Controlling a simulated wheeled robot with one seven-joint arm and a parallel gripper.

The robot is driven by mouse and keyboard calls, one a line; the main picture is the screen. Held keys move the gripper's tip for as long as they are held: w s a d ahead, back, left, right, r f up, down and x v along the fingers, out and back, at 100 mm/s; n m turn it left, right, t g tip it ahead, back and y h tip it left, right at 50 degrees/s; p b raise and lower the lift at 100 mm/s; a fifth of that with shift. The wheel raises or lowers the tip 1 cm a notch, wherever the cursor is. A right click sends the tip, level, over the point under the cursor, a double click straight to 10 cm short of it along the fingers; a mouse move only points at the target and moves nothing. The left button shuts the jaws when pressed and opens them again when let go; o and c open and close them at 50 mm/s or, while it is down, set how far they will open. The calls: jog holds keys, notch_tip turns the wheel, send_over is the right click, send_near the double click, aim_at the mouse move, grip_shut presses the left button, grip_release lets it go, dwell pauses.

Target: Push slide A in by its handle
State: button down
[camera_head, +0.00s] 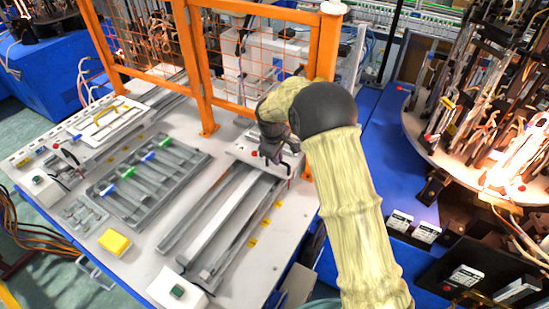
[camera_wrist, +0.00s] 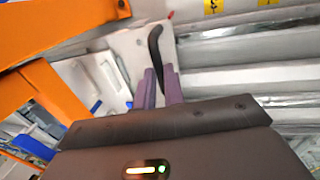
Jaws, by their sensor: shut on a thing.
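The slide A plate (camera_head: 240,147) is pale and sits at the far end of its long metal rails (camera_head: 225,210), close to the orange fence. In the wrist view the same pale plate (camera_wrist: 135,45) lies beyond the fingers. The black curved handle (camera_wrist: 155,42) rises from it. My gripper (camera_head: 273,155) is over the plate in the head view, and my arm covers part of it. In the wrist view my gripper's purple fingers (camera_wrist: 160,75) are shut around the handle's lower part. The handle is hard to make out in the head view.
An orange fence (camera_head: 205,65) stands close behind the plate, with a post just beside my wrist. A grey tray (camera_head: 150,180) with green- and blue-ended tools lies left of the rails. A yellow block (camera_head: 115,241) lies at the front left. A round fixture with glowing parts (camera_head: 490,150) is at right.

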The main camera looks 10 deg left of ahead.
jog(key=shift+s+a, duration=0.15)
jog(key=shift+s, duration=0.15)
jog(key=c, duration=1.5)
grip_release()
jog(key=shift+s+a, duration=0.15)
jog(key=shift+a, duration=0.1)
jog(key=shift+d, duration=0.1)
jog(key=shift+d, duration=0.1)
jog(key=shift+r, duration=0.15)
jog(key=s+r+b, duration=0.1)
jog(key=r, duration=0.4)
jog(key=s+a+r+b, duration=0.1)
jog(key=r, duration=0.5)
jog(key=s+r+b, duration=0.1)
jog(key=r+b, duration=0.1)
jog(key=r, duration=0.3)
jog(key=shift+a+r, duration=0.25)
jog(key=shift+r, duration=0.15)
